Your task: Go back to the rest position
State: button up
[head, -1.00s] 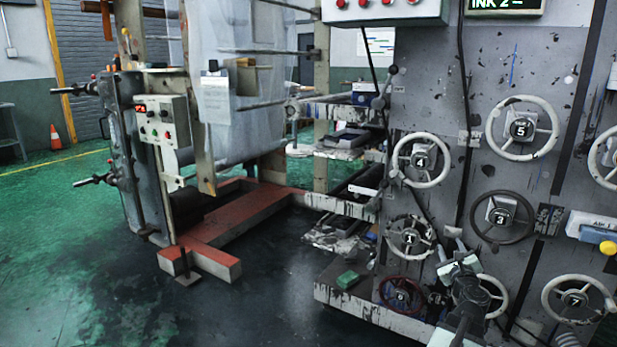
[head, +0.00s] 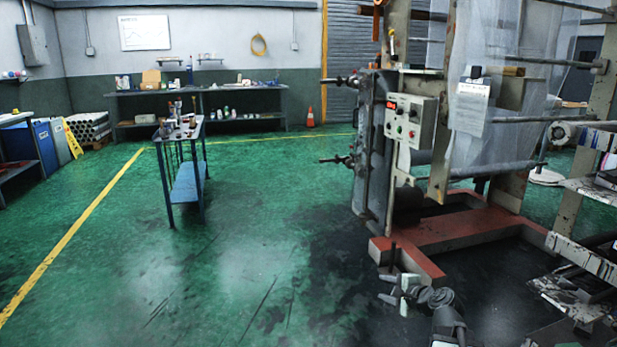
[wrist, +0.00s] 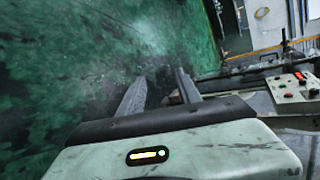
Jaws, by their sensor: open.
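My gripper (head: 393,288) shows low in the head view, right of centre, in front of the red frame base of the machine. In the wrist view its two fingers (wrist: 160,84) stand apart with nothing between them. The fingers point over the green floor, with the machine's control box (wrist: 295,90) to their right. My arm reaches up from the bottom edge of the head view.
The film machine (head: 375,150) with its red base (head: 470,228) stands right. A blue cart (head: 187,180) stands left of centre. Shelves (head: 240,103) and an orange cone (head: 310,118) are at the back. The green floor (head: 260,250) in front is mostly clear.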

jog(key=s+a+f+n+g, duration=0.3)
jog(key=s+a+f+n, duration=0.15)
jog(key=a, duration=0.55)
jog(key=s+a+f+n+g, duration=0.35)
jog(key=a+n, duration=0.25)
jog(key=a, duration=0.3)
jog(key=s+d+f+n+g+h, duration=0.4)
jog(key=s+d+n+g+h, duration=0.15)
jog(key=s+d, duration=0.35)
notch_tip(320, 180, up, 38)
jog(key=a+n+y+p, duration=0.1)
jog(key=p, duration=3.7)
jog(key=shift+s+a+f, duration=0.2)
jog(key=shift+s, duration=0.2)
jog(key=shift+c, duration=0.5)
